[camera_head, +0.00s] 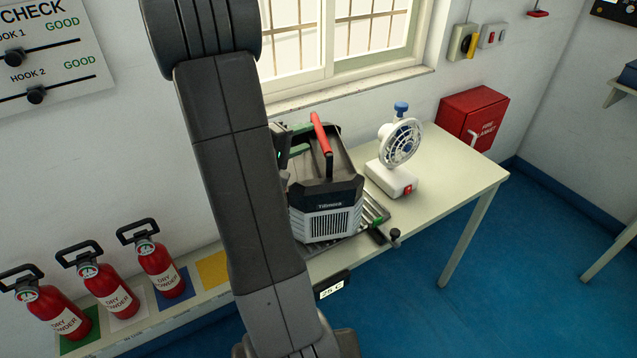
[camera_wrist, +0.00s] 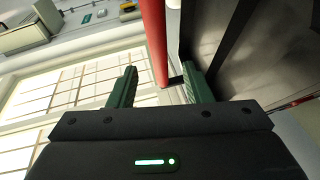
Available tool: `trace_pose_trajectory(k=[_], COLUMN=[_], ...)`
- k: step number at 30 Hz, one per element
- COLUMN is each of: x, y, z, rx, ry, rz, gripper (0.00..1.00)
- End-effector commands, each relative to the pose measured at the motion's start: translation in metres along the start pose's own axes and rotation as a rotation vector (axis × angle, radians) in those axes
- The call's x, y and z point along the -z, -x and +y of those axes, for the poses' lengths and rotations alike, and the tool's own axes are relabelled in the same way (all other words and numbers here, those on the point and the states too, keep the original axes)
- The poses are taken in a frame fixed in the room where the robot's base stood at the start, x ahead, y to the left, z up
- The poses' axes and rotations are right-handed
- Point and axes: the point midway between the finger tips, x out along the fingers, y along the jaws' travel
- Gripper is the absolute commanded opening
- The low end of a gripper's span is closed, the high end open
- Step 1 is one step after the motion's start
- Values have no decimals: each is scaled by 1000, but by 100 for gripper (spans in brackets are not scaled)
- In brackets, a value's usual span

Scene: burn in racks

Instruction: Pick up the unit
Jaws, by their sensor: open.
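The unit (camera_head: 325,222) is a grey and black box with a vented front, standing on a slotted metal rack (camera_head: 375,212) on the table. Its red handle bar (camera_head: 321,132) rises from the top. My gripper (camera_head: 303,139) is at the unit's upper left, partly hidden behind my arm. In the wrist view the green fingers of my gripper (camera_wrist: 160,69) are apart, and the red bar (camera_wrist: 153,35) appears in the gap between them, closer to the right finger. Whether it lies fully between the fingers in depth is unclear.
A white fan (camera_head: 400,145) stands on the table (camera_head: 460,160) right of the unit. A red box (camera_head: 472,118) is on the wall behind. Several red extinguishers (camera_head: 105,290) stand on a shelf at left. A window sill (camera_head: 350,92) runs behind the unit.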

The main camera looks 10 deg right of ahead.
Motion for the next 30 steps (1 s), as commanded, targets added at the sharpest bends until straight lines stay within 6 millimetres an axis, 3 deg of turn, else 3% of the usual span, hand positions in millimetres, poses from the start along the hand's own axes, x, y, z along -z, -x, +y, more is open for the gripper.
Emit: trace_pose_trajectory(k=[3, 11, 18, 28, 30], x=[0, -1, -3, -3, -3], y=[-18, -37, -71, -78, -78], z=[0, 1, 1, 0, 0], rx=[0, 0, 0, 0, 0], ry=[0, 1, 0, -1, -1], rz=[-2, -1, -1, 2, 2], gripper=[45, 45, 45, 45, 31])
